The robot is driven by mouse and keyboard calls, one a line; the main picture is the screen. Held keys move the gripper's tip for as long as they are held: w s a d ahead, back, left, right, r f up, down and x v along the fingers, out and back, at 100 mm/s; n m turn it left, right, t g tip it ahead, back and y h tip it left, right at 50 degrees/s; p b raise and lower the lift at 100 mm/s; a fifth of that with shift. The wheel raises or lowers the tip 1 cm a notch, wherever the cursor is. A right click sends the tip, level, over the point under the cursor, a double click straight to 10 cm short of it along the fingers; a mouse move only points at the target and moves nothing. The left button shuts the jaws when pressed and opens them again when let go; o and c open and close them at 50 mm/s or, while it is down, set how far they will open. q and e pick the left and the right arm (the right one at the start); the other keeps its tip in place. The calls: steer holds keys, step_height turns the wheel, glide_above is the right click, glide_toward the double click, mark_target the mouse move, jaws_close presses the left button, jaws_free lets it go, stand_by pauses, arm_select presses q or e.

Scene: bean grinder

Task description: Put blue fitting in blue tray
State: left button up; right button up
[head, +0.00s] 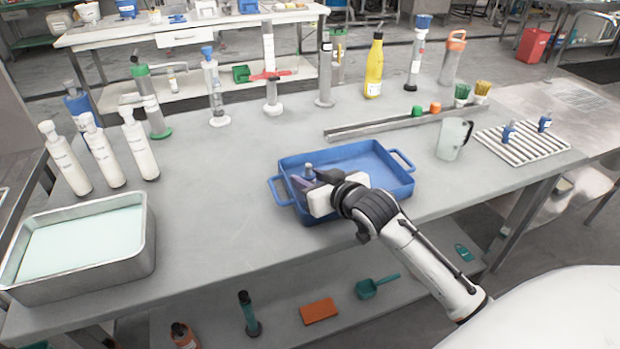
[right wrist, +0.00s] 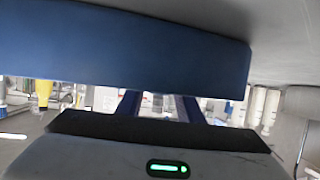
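The blue tray (head: 368,160) lies on the grey bench, with a handle at each end. My right gripper (head: 309,179) is low over the tray's left end. A small grey-blue fitting (head: 309,171) shows upright between its dark fingers; its lower part is hidden. In the right wrist view, the fingers (right wrist: 158,106) stand apart, and a blue band (right wrist: 130,48), apparently the tray's wall, fills the top. Two more blue fittings, one nearer (head: 508,134) and one farther (head: 544,123), stand on the white ribbed rack (head: 525,145) at right. My left gripper is out of view.
A clear beaker (head: 454,140) stands between tray and rack. A metal rail (head: 395,124) lies behind the tray. Several cylinders and a yellow bottle (head: 374,68) line the back. White bottles (head: 104,150) and a metal basin (head: 85,250) are at left. The bench left of the tray is clear.

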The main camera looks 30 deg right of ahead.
steer(key=shift+r, duration=0.25)
steer(key=v, duration=1.2)
steer(key=shift+f+p, duration=0.1)
steer(key=shift+p, duration=0.2)
steer(key=shift+s, duration=0.1)
